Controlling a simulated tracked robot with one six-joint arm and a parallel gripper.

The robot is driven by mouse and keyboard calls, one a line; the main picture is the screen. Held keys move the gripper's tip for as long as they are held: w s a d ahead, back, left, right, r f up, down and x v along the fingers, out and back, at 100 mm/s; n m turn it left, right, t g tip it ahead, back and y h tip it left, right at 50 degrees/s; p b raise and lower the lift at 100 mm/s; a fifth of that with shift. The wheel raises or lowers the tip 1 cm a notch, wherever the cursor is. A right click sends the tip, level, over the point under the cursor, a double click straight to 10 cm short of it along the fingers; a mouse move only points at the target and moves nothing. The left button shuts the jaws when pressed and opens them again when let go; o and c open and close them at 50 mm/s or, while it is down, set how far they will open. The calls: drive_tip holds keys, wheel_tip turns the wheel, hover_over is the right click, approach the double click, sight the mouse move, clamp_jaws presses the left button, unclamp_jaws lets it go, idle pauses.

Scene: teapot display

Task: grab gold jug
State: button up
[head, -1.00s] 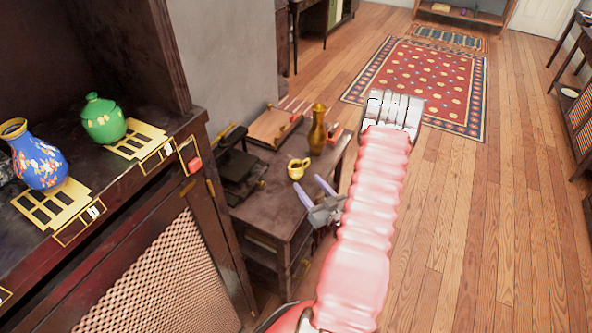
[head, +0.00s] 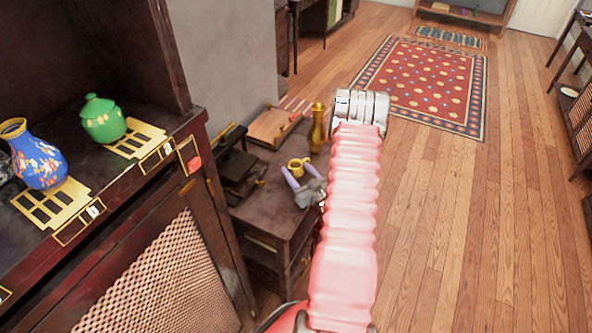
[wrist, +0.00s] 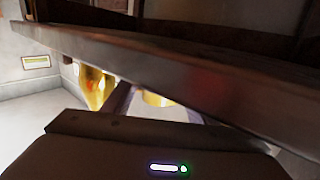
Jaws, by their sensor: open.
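A small gold jug (head: 299,163) with a handle stands on the dark side table. My gripper (head: 297,172) is open, with its two lilac fingers pointing at the jug. In the head view the fingertips lie at either side of the jug's near part; I cannot tell whether they touch it. The gripper hides the jug's lower part. In the wrist view, which looks upside down, part of the jug (wrist: 155,99) shows as a bright gold patch. A taller gold vessel (head: 318,128) stands behind it to the right, and also shows in the wrist view (wrist: 95,86).
The side table (head: 268,206) also bears a wooden box (head: 272,128) and dark metal items (head: 236,165) at the left. A dark cabinet with a blue vase (head: 39,155) and a green pot (head: 103,122) stands at the left. The floor to the right is clear.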

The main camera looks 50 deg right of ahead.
drive_tip(key=shift+w, duration=0.1)
drive_tip(key=shift+x, duration=2.5)
drive_tip(key=shift+c, duration=0.4)
drive_tip(key=c, duration=0.8)
